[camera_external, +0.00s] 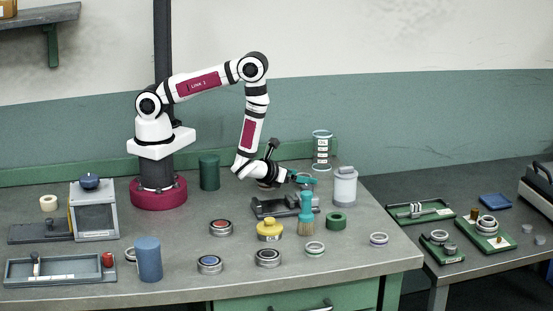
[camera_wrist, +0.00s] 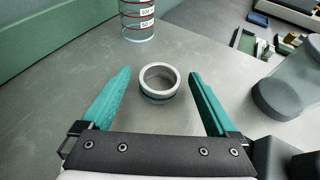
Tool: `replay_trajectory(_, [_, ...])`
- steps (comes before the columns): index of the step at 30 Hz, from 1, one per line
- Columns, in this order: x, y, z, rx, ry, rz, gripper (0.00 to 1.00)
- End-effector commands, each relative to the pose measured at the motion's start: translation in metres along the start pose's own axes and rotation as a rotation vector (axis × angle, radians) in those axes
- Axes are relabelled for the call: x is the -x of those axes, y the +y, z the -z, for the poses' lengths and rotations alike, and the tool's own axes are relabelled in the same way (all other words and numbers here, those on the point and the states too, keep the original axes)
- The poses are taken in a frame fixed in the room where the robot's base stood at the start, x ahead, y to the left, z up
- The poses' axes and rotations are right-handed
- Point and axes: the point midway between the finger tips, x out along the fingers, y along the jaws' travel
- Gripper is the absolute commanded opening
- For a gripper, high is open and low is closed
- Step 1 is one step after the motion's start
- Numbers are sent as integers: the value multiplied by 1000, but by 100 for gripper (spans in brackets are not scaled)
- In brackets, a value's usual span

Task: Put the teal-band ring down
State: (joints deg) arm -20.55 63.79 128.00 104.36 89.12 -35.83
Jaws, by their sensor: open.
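A grey-white ring (camera_wrist: 159,82) with a dark teal-looking band around its side sits flat on the bench in the wrist view. My gripper (camera_wrist: 159,75) is open, with one teal finger on each side of the ring and a visible gap on both sides. In the external view my gripper (camera_external: 305,179) is low over the bench near the clear beaker, and its fingers mostly hide that ring. Another ring with a greenish band (camera_external: 315,248) lies at the bench front.
A clear marked beaker (camera_external: 322,150) stands behind my gripper, and a white-grey canister (camera_external: 345,186) stands to its right.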

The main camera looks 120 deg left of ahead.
Motion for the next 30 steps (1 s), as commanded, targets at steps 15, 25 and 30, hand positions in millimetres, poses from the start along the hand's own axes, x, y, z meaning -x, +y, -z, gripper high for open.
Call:
replay_trajectory(15, [102, -1, -3, -2, -1, 6, 94])
replay_trajectory(25, [123, 1, -10, 20, -11, -15, 94])
replay_trajectory(30, [152, 34, -91, 299, -82, -257, 94])
